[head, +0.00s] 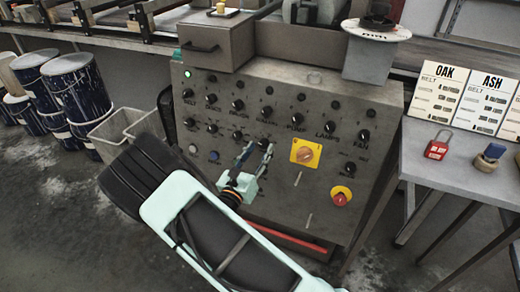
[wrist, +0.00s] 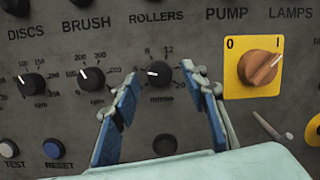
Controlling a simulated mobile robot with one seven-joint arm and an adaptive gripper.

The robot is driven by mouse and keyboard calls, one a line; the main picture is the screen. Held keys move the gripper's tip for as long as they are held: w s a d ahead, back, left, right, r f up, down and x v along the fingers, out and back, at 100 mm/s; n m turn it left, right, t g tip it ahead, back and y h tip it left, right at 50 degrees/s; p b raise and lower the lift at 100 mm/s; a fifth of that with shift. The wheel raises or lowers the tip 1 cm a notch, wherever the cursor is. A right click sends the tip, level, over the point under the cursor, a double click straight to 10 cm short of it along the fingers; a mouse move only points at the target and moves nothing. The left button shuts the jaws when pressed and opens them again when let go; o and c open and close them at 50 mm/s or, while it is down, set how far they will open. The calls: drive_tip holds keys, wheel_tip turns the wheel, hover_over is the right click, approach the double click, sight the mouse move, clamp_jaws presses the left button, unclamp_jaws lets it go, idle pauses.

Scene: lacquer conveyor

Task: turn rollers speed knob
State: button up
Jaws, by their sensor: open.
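The rollers speed knob (wrist: 158,73) is a round black knob with a white pointer line and a numbered dial, below the word ROLLERS in the wrist view. Its pointer is turned up and to the left. My gripper (wrist: 167,79) is open, its two blue-padded fingers spread on the left and right of the knob, with a gap visible on each side. In the head view my gripper (head: 257,151) is in front of the middle of the grey control panel (head: 285,205) and hides part of the lower knob row.
A brush knob (wrist: 91,79) and a discs knob (wrist: 33,84) are to the left. A yellow-plated orange switch (wrist: 260,68) is close on the right, with a small lever (wrist: 268,127) below it. A red stop button (head: 340,198) is lower right on the panel.

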drive_tip(key=r+v, duration=0.1)
drive_tip(key=v, duration=1)
drive_tip(key=shift+f, duration=0.45)
